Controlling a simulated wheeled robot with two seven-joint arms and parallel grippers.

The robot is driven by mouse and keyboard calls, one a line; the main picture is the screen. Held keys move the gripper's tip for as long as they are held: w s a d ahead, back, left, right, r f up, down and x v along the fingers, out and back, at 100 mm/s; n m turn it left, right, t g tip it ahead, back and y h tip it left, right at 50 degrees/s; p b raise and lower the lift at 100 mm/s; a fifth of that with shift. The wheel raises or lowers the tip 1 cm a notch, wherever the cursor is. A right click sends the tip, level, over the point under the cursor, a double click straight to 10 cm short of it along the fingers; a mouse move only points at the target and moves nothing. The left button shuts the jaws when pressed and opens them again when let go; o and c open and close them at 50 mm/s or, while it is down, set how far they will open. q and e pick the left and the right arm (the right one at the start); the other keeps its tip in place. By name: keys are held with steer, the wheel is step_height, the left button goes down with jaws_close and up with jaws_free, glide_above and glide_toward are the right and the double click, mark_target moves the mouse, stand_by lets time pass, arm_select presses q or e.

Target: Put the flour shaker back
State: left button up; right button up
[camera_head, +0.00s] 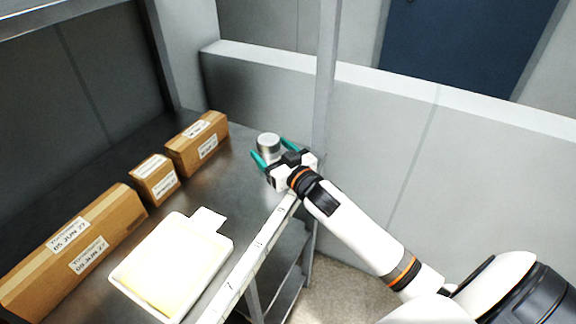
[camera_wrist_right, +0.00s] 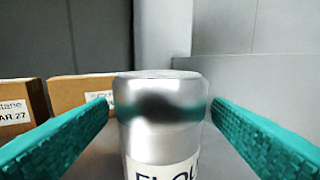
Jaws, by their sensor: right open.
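The flour shaker (camera_head: 268,146) is a silver cylinder standing upright on the metal shelf (camera_head: 232,190) near its far right end. In the right wrist view the shaker (camera_wrist_right: 162,110) fills the middle, with part of a "FLOU" label showing at the bottom. My right gripper (camera_head: 272,152) is open, with its teal fingers on either side of the shaker. In the right wrist view a gap shows between each finger and the shaker. My left gripper is in neither view.
Cardboard boxes (camera_head: 198,148) with date labels line the back of the shelf. A white tray (camera_head: 225,246) with pale contents lies at the front. A metal post (camera_head: 326,80) stands just right of the shaker. A low grey wall (camera_head: 400,130) runs behind.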

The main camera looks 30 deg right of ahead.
steer(key=s, duration=0.8)
steer(key=shift+s+d+b, duration=0.25)
steer(key=shift+b, duration=0.05)
